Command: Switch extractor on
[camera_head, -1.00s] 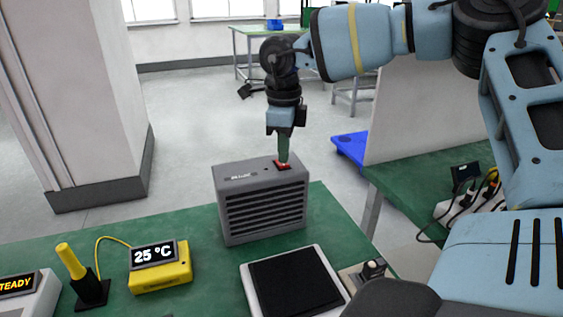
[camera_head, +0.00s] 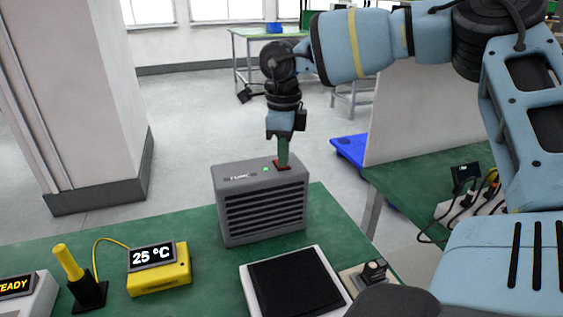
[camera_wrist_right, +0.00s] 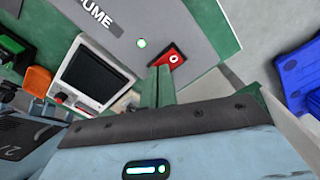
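The extractor (camera_head: 263,208) is a grey box with a slatted front, standing on the green bench. On its top is a red rocker switch (camera_head: 282,167), also seen in the right wrist view (camera_wrist_right: 173,59). Beside the switch, a small indicator (camera_head: 265,170) glows green, and it is lit in the right wrist view too (camera_wrist_right: 141,43). My right gripper (camera_head: 283,162) points down with its green fingers together and empty. The tips are at the switch and partly cover it in the head view; whether they touch it is unclear. My left gripper is not in view.
A black-topped pad with a white frame (camera_head: 325,256) lies in front of the extractor. A yellow 25 °C meter (camera_head: 160,280) and a yellow-handled tool in a black stand (camera_head: 70,262) are to the left. A second green bench (camera_head: 408,187) is at right.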

